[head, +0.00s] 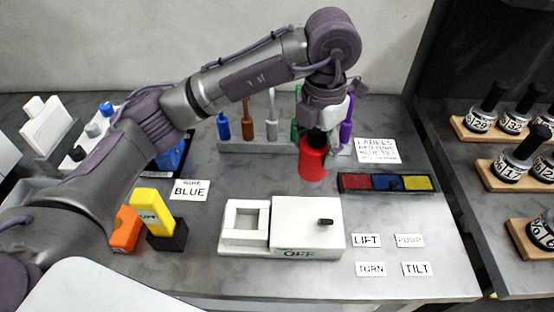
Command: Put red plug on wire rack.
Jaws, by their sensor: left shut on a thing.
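My left gripper (322,122) comes down from above at the back centre of the bench. It is shut on a red cylinder, which I take as the red plug (313,160). The plug looks upright; whether its base touches the bench I cannot tell. A low grey rack (264,143) behind it holds several upright coloured pieces: blue, brown, white, green and purple. The gripper and plug hide part of its right side. I cannot tell for sure that this is the wire rack. My right gripper is not in view.
A tray with red, blue and yellow sections (388,190) lies right of the plug. A white box marked OFF (308,222) stands in front. Orange and yellow blocks (152,208) are at left. Black-topped bottles (520,158) stand on the right bench. Several label cards lie flat.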

